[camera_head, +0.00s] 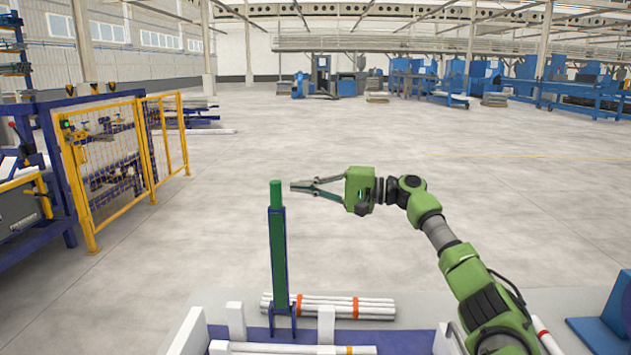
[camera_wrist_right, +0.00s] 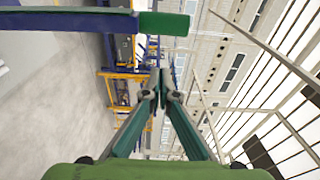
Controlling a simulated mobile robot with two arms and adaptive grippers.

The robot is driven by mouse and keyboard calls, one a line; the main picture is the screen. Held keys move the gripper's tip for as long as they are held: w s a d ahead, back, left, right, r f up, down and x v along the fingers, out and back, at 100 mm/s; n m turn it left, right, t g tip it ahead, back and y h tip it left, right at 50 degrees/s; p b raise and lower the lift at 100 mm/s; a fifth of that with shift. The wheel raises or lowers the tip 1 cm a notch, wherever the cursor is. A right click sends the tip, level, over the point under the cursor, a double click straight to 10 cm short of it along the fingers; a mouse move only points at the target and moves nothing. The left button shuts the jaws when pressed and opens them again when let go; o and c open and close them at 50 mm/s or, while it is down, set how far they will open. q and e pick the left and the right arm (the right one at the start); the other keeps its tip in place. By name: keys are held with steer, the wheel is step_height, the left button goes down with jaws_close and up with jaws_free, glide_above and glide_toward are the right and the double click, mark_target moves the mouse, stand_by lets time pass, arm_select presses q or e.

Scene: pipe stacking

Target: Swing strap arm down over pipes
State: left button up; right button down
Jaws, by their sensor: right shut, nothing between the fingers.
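The strap arm (camera_head: 278,250) is a green and blue bar standing upright from a blue bracket, with a bright green grip (camera_head: 276,194) at its top. The pipes (camera_head: 335,307) are a white bundle with orange bands lying behind the bracket. My right gripper (camera_head: 296,187) is shut and empty, level with the grip and just to its right in the head view. In the right wrist view the grip (camera_wrist_right: 164,23) is at the top, beyond and apart from the closed fingertips (camera_wrist_right: 160,93). My left gripper is out of view.
More white pipes (camera_head: 295,349) lie at the front between white posts (camera_head: 326,325) on a blue base. A yellow fence (camera_head: 107,165) and blue machine stand at the left. A blue block (camera_head: 606,325) is at the lower right. The floor beyond is open.

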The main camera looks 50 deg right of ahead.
steer(key=a+p, duration=0.2)
steer(key=a, duration=0.1)
steer(key=a+p, duration=0.1)
steer(key=shift+w+a, duration=0.3)
steer(key=shift+a, duration=0.05)
stand_by(0.4)
stand_by(0.4)
